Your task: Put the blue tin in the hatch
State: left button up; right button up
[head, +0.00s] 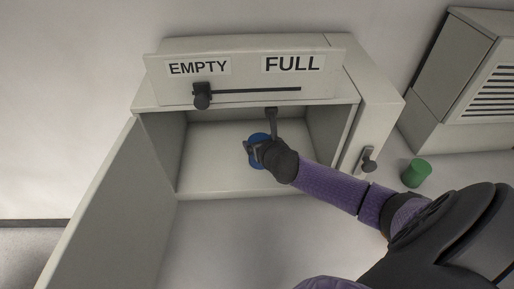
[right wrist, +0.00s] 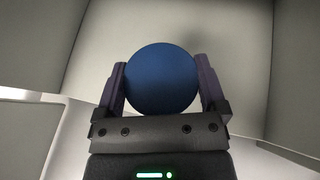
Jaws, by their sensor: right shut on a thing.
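The hatch (head: 190,186) is a pale box with its door (head: 105,205) swung open to the left. The blue tin (head: 251,160) is inside the hatch opening in the head view, partly hidden by my right gripper (head: 260,147). In the right wrist view the blue tin (right wrist: 162,78) shows its round end between the two fingers of my right gripper (right wrist: 162,85), which is shut on it. Whether the tin touches the hatch floor I cannot tell. My left gripper is not in view.
Above the opening is a panel labelled EMPTY and FULL, with a slider knob (head: 202,96) at the EMPTY end. A dark latch (head: 368,162) is on the right side of the frame. A green tin (head: 416,172) stands to the right, near a vented box (head: 490,92).

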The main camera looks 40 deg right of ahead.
jog(key=b+x, duration=0.1)
jog(key=x, duration=0.1)
jog(key=d+b+x, duration=0.1)
jog(key=x, duration=0.2)
jog(key=shift+s+f, duration=0.1)
jog(key=shift+s, duration=0.05)
notch_tip(320, 180, down, 4)
jog(key=shift+s+f+b, duration=0.1)
jog(key=shift+f+b, duration=0.05)
jog(key=shift+b, duration=0.85)
jog(key=shift+d+f, duration=0.1)
jog(key=shift+f, duration=0.1)
jog(key=shift+r, duration=0.15)
jog(key=o, duration=1.2)
